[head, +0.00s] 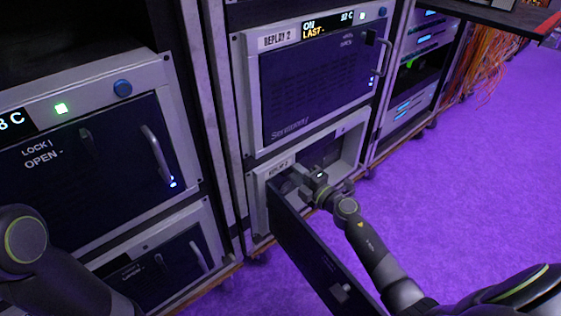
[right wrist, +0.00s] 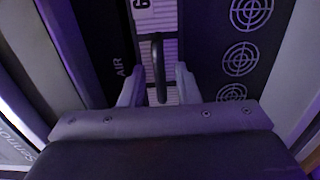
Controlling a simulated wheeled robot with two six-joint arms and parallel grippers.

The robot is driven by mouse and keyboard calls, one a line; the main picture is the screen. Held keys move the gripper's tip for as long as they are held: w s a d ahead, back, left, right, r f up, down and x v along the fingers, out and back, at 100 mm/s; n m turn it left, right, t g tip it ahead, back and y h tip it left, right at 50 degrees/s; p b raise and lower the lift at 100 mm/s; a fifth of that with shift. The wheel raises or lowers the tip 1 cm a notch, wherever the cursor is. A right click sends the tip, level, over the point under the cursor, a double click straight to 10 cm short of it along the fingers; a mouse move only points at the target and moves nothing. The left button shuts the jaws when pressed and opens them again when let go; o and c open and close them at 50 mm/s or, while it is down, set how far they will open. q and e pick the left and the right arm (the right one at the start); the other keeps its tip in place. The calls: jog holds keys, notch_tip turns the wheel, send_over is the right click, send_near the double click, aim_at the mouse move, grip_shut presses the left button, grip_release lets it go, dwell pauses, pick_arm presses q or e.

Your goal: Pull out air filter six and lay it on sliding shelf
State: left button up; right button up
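Air filter six shows in the right wrist view as a pale ribbed block (right wrist: 171,50) with a rotated digit at its top, set beside a dark panel lettered "AIR". A dark bar handle (right wrist: 158,68) stands out from it. My right gripper (right wrist: 158,88) is open, with one finger on each side of the handle and gaps between. In the head view my right gripper (head: 308,190) reaches into the open lower bay of the "REPLAY 2" rack, and the filter is hard to make out there. My left arm enters at lower left; its gripper is out of frame. I cannot identify a sliding shelf.
The lower bay's dark door (head: 315,255) hangs open toward me, left of my right forearm. A closed unit (head: 315,80) sits above the bay. Another rack (head: 95,150) stands at left. Orange cables (head: 485,65) hang at upper right. Purple carpet (head: 470,190) is clear at right.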

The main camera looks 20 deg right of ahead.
grip_shut()
jog(key=shift+s+d+r, duration=0.1)
jog(key=shift+s+d, duration=0.05)
jog(key=shift+s, duration=0.25)
jog(key=shift+s+d+p, duration=0.2)
jog(key=shift+s+p, duration=0.15)
jog(key=shift+s, duration=0.15)
jog(key=shift+s, duration=0.1)
jog(key=shift+p+v, duration=0.3)
jog(key=shift+v, duration=2.6)
jog(key=shift+r, duration=0.15)
